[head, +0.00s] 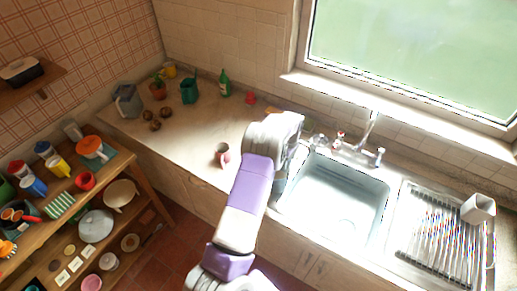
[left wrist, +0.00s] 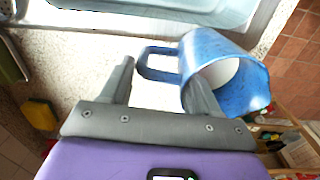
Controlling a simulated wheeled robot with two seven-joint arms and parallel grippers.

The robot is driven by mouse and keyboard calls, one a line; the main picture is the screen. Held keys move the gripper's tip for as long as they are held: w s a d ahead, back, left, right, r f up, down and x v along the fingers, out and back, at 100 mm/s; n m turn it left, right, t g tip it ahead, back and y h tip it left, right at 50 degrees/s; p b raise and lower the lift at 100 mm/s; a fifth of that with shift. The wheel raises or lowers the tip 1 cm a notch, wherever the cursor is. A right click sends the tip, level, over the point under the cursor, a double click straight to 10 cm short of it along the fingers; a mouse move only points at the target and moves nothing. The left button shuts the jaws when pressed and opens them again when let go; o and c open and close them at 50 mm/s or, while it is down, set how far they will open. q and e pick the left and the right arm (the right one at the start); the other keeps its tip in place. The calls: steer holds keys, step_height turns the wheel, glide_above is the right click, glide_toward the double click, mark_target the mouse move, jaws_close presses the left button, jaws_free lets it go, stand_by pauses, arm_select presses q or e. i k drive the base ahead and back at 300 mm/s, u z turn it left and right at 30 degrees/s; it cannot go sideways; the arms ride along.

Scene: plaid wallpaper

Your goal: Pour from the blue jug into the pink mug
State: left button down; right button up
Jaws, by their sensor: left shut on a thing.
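The blue jug (left wrist: 205,60) shows in the left wrist view, tilted, with its open mouth turned towards the lower right and something pale inside. My left gripper (left wrist: 161,76) is shut on its handle (left wrist: 150,68), which lies between the two fingers. In the head view my left arm (head: 245,195) rises from the bottom, its hand beside the sink's left edge; the fingers are hidden there and the jug is mostly or wholly covered. The pink mug (head: 225,158) stands on the counter left of my arm. My right gripper is in neither view.
The sink (head: 335,195) and tap (head: 368,130) are right of my arm, with a drying rack (head: 435,240) beyond. A green jug (head: 189,91), green bottle (head: 224,84) and grey jug (head: 127,100) stand at the counter's back left. A crowded shelf unit (head: 125,160) is at left.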

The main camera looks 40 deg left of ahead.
mark_target(222, 150)
steer(key=k, duration=1.65)
steer(key=u, duration=1.2)
steer(key=i, duration=2.05)
steer(key=z, duration=1.55)
